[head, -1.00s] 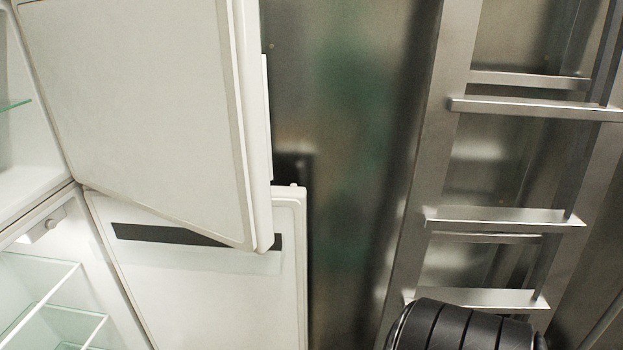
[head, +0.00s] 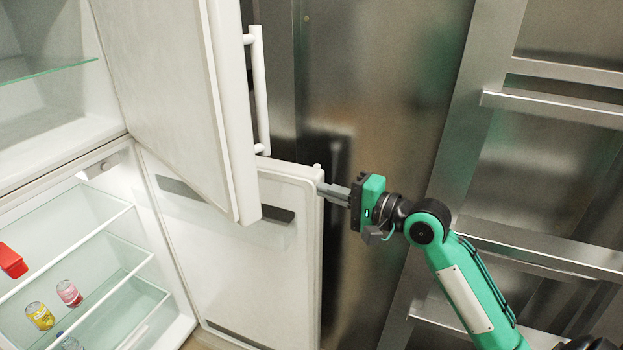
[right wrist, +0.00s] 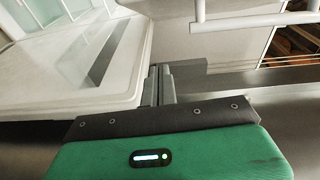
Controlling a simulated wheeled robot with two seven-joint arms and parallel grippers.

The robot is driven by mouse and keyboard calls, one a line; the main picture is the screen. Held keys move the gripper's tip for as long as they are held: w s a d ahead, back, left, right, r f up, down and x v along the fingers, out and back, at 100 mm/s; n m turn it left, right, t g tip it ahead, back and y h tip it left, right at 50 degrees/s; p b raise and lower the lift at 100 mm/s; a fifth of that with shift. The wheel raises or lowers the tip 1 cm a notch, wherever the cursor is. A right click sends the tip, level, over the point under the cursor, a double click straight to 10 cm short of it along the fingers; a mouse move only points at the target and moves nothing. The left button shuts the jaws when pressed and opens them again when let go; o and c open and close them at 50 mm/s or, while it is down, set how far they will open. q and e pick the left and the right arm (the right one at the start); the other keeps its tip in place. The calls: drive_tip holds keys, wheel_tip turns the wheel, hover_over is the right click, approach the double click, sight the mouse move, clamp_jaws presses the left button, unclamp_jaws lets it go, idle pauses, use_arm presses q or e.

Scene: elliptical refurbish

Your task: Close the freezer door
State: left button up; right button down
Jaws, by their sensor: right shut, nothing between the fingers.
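The fridge has two open doors in the head view. The upper door (head: 165,90) is white with a bar handle (head: 260,90) on its outer side. The lower door (head: 265,265) stands open below and behind it, showing its inner face with dark strips. My right gripper (head: 325,190) is shut and empty, its fingertips at the upper outer edge of the lower door. In the right wrist view the fingers (right wrist: 158,88) are together beside the edge of the white door (right wrist: 85,75); whether they touch it I cannot tell. My left gripper is not in view.
The lower compartment holds glass shelves (head: 80,245) with small jars (head: 69,293) and a red item (head: 12,261). A metal wall stands behind the doors. A metal rack (head: 560,105) stands at the right, close to my right arm.

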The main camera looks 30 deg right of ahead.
use_arm(q)
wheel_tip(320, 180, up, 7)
drive_tip(key=p, duration=0.6)
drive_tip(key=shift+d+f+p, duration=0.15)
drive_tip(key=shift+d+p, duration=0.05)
drive_tip(key=shift+p, duration=0.2)
use_arm(e)
drive_tip(key=w+a+r, duration=0.3)
drive_tip(key=w+a, duration=0.2)
drive_tip(key=a, duration=0.4)
drive_tip(key=shift+w+a+y, duration=0.25)
drive_tip(key=shift+a+y, duration=0.05)
drive_tip(key=shift+a, duration=0.05)
